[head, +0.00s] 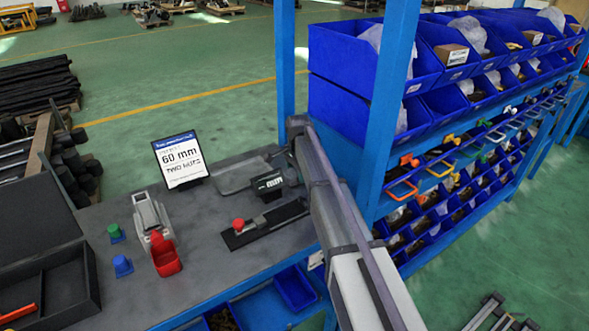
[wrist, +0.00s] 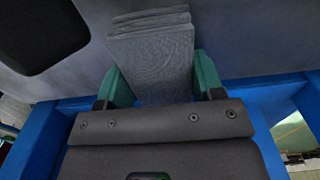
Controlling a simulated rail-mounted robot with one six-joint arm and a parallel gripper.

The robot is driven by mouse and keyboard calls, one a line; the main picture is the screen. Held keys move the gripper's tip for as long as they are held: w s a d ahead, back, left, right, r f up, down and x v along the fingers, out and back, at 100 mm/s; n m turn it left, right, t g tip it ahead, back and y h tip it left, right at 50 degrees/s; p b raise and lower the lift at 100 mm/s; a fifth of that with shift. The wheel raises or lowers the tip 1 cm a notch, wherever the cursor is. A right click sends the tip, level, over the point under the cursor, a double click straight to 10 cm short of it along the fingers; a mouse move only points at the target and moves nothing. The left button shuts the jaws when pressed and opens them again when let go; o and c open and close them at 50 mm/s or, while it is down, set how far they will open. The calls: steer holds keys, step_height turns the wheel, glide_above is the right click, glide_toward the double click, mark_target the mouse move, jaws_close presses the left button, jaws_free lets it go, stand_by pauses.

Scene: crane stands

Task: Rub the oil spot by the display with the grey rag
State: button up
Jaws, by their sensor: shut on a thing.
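In the wrist view my gripper (wrist: 160,78) has its green fingers shut on a folded grey rag (wrist: 152,38), whose layered end points away from me over a grey surface. In the head view my arm hides most of the gripper, and I cannot make out the rag there. The small dark display (head: 268,184) marked "mm" stands on the bench just left of my arm. I cannot make out the oil spot in either view. I cannot tell whether the rag touches the bench.
The bench (head: 205,225) holds a sign (head: 179,160), a black rail with a red knob (head: 238,225), a grey fixture with a red scoop (head: 165,255), green and blue knobs, and a black tray (head: 88,290). A blue rack of bins (head: 345,60) stands at right.

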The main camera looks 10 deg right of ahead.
steer(key=shift+s+d, duration=0.4)
steer(key=shift+s, duration=0.45)
steer(key=shift+s+d, duration=0.35)
steer(key=shift+s, duration=0.5)
steer(key=shift+w, duration=0.1)
step_height(320, 180, up, 6)
steer(key=p, duration=0.6)
step_height(320, 180, up, 3)
steer(key=p, duration=0.3)
